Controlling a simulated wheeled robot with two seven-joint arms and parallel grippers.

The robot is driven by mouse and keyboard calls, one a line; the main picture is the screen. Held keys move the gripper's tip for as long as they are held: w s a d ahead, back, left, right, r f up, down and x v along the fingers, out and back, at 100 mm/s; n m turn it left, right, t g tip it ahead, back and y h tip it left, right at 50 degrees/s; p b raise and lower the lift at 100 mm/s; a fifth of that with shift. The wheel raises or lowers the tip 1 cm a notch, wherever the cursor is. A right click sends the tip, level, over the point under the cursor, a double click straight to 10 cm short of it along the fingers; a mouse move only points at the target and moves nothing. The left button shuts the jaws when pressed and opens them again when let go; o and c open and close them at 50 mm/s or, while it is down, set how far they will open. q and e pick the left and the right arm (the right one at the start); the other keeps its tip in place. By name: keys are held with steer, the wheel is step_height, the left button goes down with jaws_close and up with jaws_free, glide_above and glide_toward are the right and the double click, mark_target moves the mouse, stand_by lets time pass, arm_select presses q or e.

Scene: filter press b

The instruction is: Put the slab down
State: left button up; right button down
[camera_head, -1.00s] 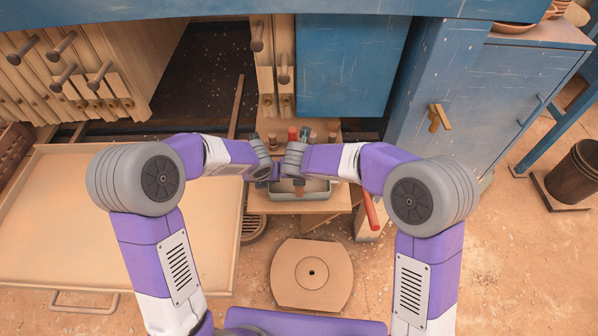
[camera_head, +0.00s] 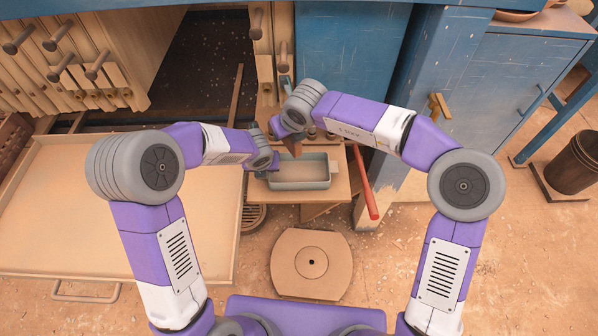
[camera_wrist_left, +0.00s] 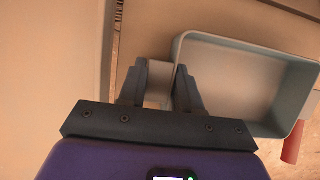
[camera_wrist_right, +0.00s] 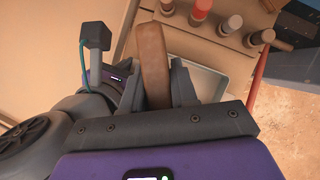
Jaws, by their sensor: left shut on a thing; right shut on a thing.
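A brown slab (camera_wrist_right: 153,65) stands upright between the fingers of my right gripper (camera_wrist_right: 170,85), which is shut on it. In the head view the slab (camera_head: 293,146) is above the back edge of a grey-green tray (camera_head: 300,186), partly hidden by the right gripper (camera_head: 284,130). The tray sits on a small wooden stand and looks empty. My left gripper (camera_wrist_left: 158,75) is shut on the tab at the tray's left end. The tray's rim also shows in the left wrist view (camera_wrist_left: 240,44). In the head view the left gripper (camera_head: 268,163) is beside the tray.
Several pegs and handles, one red-topped (camera_wrist_right: 201,10), stand behind the tray. A red bar (camera_head: 366,185) slants at the stand's right. A large shallow drawer (camera_head: 110,210) lies to the left, a blue cabinet (camera_head: 440,90) to the right. A holed board (camera_head: 311,275) lies in front.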

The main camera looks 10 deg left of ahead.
steer(key=shift+w+a+n+g+y, duration=0.2)
steer(key=shift+w+n+g+y, duration=0.1)
steer(key=shift+n, duration=0.5)
steer(key=shift+w+f+n+g+y, duration=0.1)
steer(key=shift+f+n+g+y, duration=0.2)
steer(key=shift+n, duration=0.4)
steer(key=s+d+f+n+g+y, duration=0.1)
steer(key=d+f+n+g, duration=0.1)
steer(key=d+f+n, duration=0.15)
steer(key=n, duration=0.1)
glide_toward(290, 172)
steer(key=x, duration=0.6)
